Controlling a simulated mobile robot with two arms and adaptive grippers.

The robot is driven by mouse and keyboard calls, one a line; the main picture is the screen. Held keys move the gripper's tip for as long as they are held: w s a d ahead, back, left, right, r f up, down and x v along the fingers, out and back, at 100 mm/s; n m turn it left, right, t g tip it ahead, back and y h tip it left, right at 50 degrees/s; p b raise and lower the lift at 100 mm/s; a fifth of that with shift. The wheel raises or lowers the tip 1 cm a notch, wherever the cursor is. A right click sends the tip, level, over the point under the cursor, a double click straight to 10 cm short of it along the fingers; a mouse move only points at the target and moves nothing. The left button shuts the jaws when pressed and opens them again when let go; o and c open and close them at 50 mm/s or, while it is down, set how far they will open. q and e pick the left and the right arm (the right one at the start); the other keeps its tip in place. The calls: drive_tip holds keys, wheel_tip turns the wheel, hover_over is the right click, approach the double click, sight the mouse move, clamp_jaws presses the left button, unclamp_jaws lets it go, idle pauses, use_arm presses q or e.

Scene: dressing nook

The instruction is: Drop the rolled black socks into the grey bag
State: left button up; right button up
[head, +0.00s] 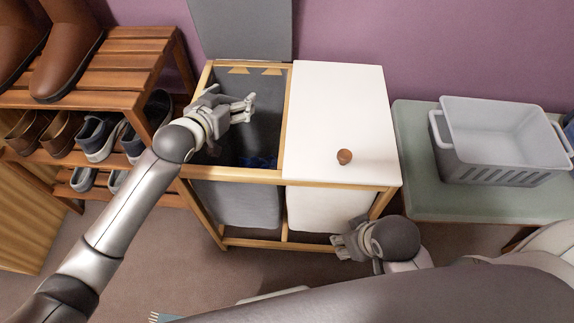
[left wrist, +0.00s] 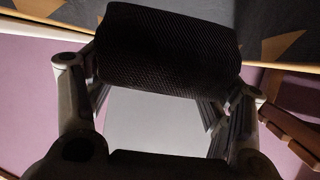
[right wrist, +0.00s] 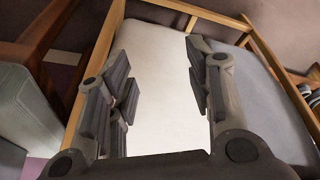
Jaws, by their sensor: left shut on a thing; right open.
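The rolled black socks (left wrist: 168,48) show large in the left wrist view as a dark ribbed roll. They lie between the fingers of my left gripper (head: 240,108), which is shut on them. In the head view I cannot make the socks out against the dark bag. The left gripper is over the open mouth of the grey bag (head: 237,205), the left bag in a wooden frame. My right gripper (head: 345,243) is open and empty, low in front of the white bag; its spread fingers show in the right wrist view (right wrist: 160,95).
A grey lid (head: 243,28) stands raised behind the grey bag. Something blue (head: 257,162) lies inside it. A white lid (head: 335,100) with a brown knob (head: 344,156) covers the right side. A shoe rack (head: 125,65) stands left; a grey basket (head: 500,145) sits on a green bench right.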

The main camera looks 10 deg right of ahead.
use_arm(q)
drive_tip(key=shift+f, duration=0.1)
use_arm(e)
drive_tip(key=shift+s+r, duration=0.1)
drive_tip(key=shift+r, duration=0.2)
